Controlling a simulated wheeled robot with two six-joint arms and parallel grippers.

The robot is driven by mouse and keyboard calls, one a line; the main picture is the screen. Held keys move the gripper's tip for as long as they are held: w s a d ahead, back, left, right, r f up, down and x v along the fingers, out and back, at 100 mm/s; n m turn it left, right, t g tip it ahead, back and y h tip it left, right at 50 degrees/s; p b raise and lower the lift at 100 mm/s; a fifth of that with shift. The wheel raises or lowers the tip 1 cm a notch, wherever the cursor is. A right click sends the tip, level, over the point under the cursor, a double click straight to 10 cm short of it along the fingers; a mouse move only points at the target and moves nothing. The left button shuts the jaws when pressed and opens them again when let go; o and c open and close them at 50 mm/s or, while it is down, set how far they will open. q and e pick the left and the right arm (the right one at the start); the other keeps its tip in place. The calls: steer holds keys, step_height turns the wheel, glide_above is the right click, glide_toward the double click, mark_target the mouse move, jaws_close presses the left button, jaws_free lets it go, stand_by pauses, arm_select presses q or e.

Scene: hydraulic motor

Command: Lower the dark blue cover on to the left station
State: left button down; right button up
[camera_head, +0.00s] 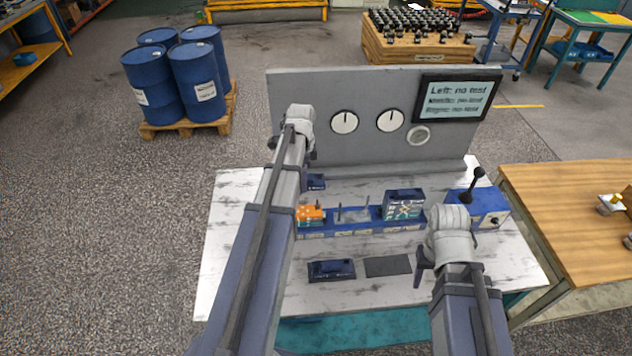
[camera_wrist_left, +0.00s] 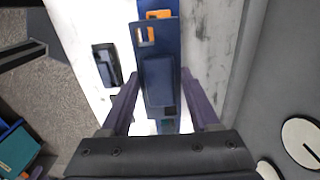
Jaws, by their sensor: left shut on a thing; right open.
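My left gripper (camera_head: 312,160) is shut on the dark blue cover (camera_head: 317,182), and its two fingers (camera_wrist_left: 160,100) flank the cover (camera_wrist_left: 158,82) in the left wrist view. The cover is held in the air, apart from the left station (camera_head: 311,214), whose orange part shows below it in the head view. In the wrist view orange (camera_wrist_left: 158,14) shows past the cover's far end and through its cutout. My left arm hides part of the station's left side. My right gripper (camera_head: 421,272) is open and empty, low over the table's front right.
A second dark cover (camera_head: 331,270) lies on the table by a dark grey mat (camera_head: 388,266). The middle station (camera_head: 352,214) has upright pins; the right station (camera_head: 403,204) bears a dark block. A lever box (camera_head: 484,206) stands right. A grey panel (camera_head: 300,95) rises behind.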

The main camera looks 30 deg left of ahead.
arm_select(q)
steer(key=shift+a+r, duration=0.15)
steer(key=shift+a, duration=0.25)
steer(key=b, duration=1.2)
glide_toward(303, 211)
steer(key=shift+f, duration=2.65)
steer(key=shift+f+b, duration=0.6)
steer(key=shift+b, duration=0.15)
steer(key=shift+c, duration=0.2)
jaws_free()
steer(key=shift+r, duration=0.15)
step_height(303, 211, up, 8)
steer(key=p, duration=0.8)
